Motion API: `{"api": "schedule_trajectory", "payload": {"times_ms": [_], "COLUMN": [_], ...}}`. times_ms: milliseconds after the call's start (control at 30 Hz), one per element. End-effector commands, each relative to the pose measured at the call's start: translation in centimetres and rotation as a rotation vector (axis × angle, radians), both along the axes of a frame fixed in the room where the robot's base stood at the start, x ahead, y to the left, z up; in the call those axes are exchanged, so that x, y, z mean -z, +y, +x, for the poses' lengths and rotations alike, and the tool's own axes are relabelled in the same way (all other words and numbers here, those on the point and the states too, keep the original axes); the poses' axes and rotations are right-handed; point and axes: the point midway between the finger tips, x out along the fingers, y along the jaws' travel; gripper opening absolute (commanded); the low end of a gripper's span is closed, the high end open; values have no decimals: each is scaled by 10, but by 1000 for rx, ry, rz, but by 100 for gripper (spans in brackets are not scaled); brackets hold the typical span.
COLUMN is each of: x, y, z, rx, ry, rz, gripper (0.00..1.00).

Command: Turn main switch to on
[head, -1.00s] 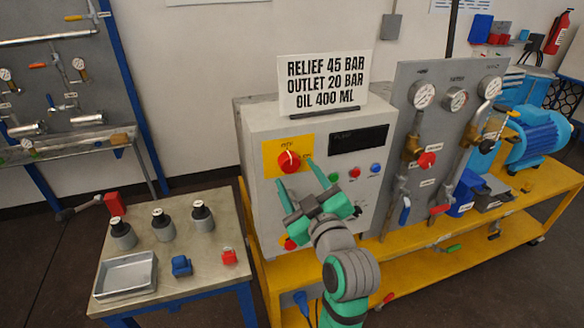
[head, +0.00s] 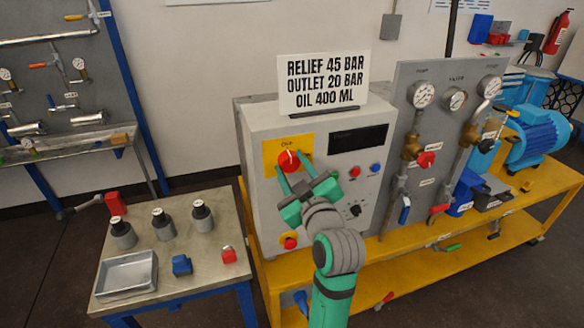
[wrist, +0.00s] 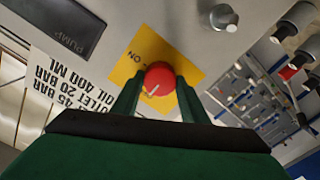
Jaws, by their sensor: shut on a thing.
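The main switch (head: 289,160) is a red round knob with a white pointer line on a yellow plate, at the upper left of the grey control box. In the wrist view the red knob (wrist: 159,80) sits between the two green fingers of my gripper (wrist: 158,90), on the yellow plate with "ON" lettering. My gripper (head: 291,172) reaches up to the knob from below in the head view, and its fingers are shut on the knob's sides. The white line points obliquely, and the lettering beside the knob is partly hidden.
The control box (head: 262,220) also carries a dark display (head: 357,138), small red and blue buttons, a black knob (head: 354,210) and a lower red button on yellow (head: 289,242). A sign stands on top. A side table (head: 205,262) with bottles and a tray stands at left.

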Motion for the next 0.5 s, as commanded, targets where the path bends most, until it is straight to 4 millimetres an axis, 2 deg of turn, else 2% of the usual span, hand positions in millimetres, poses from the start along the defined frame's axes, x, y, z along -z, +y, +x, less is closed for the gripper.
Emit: {"api": "schedule_trajectory", "payload": {"times_ms": [267,500], "x": [1,1], "y": [0,1], "z": [0,0], "rx": [0,-1], "ry": [19,67], "rz": [51,198], "gripper": [18,17]}}
